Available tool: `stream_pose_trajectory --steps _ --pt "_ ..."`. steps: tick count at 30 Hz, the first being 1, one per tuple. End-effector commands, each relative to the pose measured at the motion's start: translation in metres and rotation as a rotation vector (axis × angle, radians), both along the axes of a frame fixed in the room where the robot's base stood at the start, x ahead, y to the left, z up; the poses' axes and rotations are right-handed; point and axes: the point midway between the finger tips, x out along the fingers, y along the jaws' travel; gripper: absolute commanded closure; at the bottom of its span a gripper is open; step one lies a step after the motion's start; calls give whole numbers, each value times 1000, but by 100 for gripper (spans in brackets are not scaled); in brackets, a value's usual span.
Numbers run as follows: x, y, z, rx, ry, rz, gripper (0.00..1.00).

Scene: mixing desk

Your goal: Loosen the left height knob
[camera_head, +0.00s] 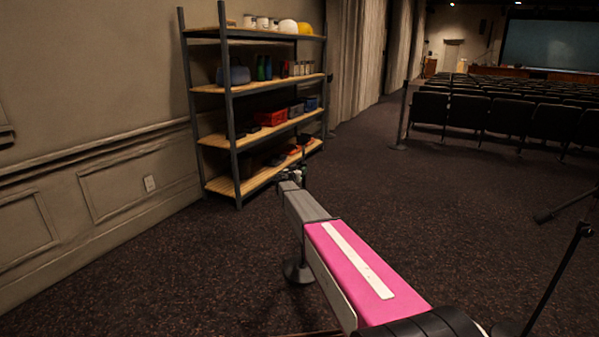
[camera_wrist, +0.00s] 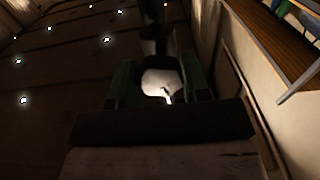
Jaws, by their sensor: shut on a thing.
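My arm reaches from the lower right toward the shelf in the head view. At its far end my gripper (camera_head: 292,176) is at a dark, slim upright stand, whose round base (camera_head: 297,271) shows on the floor beside my arm. In the wrist view my gripper (camera_wrist: 160,82) has a green-padded finger on each side of a dark part (camera_wrist: 162,63) on the pole (camera_wrist: 152,25). It is shut on this part, which seems to be the left height knob. The knob's shape is lost in shadow, and its turn cannot be read. A bright patch shows between the fingers.
A metal shelf rack (camera_head: 233,130) with wooden boards stands behind my gripper, against the panelled wall (camera_head: 75,80). A dark stand (camera_head: 562,270) is at the right edge. Rows of seats (camera_head: 500,115) fill the back right. Open carpet lies between.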

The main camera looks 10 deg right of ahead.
Motion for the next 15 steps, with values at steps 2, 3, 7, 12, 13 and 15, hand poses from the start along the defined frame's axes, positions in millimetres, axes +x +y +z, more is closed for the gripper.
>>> stream_pose_trajectory --steps 2,3,7,12,13,15 --pt "0 0 0 -56 41 -1 80" --pt "0 0 0 -87 63 -1 80" --pt "0 0 0 -188 136 -1 80" --pt "0 0 0 -319 232 -1 80" --pt "0 0 0 -341 248 -1 80" --pt "0 0 0 -396 287 -1 80"
